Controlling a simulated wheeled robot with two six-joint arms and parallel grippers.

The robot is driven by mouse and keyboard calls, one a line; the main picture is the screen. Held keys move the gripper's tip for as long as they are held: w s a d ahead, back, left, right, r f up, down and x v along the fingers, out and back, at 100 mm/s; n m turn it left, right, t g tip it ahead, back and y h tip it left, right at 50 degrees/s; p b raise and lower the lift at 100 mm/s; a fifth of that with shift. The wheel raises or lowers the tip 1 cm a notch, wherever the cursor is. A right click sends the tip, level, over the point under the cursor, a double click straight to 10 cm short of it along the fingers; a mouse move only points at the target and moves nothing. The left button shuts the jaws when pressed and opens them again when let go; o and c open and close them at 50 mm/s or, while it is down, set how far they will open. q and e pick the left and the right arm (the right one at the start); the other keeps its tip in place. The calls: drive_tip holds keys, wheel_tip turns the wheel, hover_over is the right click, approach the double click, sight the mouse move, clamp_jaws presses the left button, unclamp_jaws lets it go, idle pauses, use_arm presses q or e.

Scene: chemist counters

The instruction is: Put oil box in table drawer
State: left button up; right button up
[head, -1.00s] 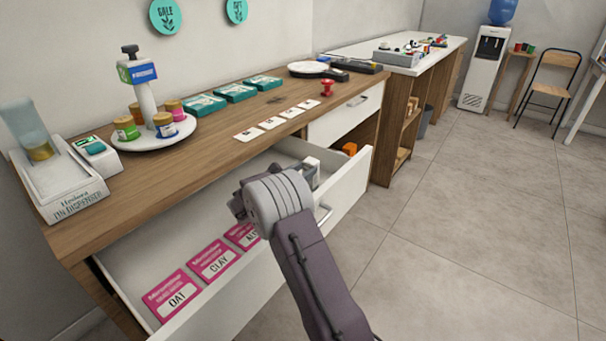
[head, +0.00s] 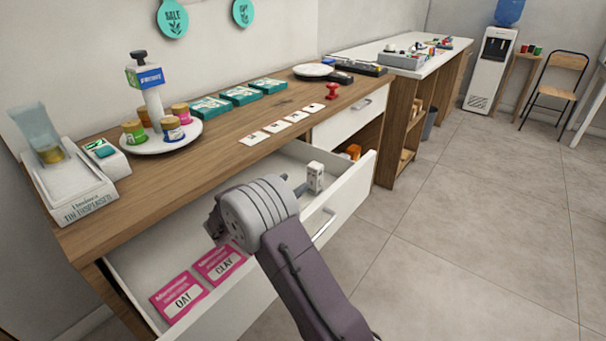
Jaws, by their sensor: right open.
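A small white box (head: 315,177) with dark marks stands upright inside the open table drawer (head: 345,195), near its right end; I take it to be the oil box, but its label is too small to read. My right gripper (head: 299,187) is over the drawer just left of this box, mostly hidden behind my own wrist. Its visible finger part is apart from the box, and the gripper is open. My left gripper is out of view.
On the wooden counter are teal boxes (head: 240,95), white cards (head: 273,127), a round stand with jars (head: 160,142), a tin dispenser (head: 75,190) and a red stamp (head: 332,91). An orange item (head: 352,152) shows behind the drawer front.

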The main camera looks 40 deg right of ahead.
drive_tip(key=v, duration=0.3)
drive_tip(key=shift+s+a, duration=0.1)
drive_tip(key=shift+a, duration=0.25)
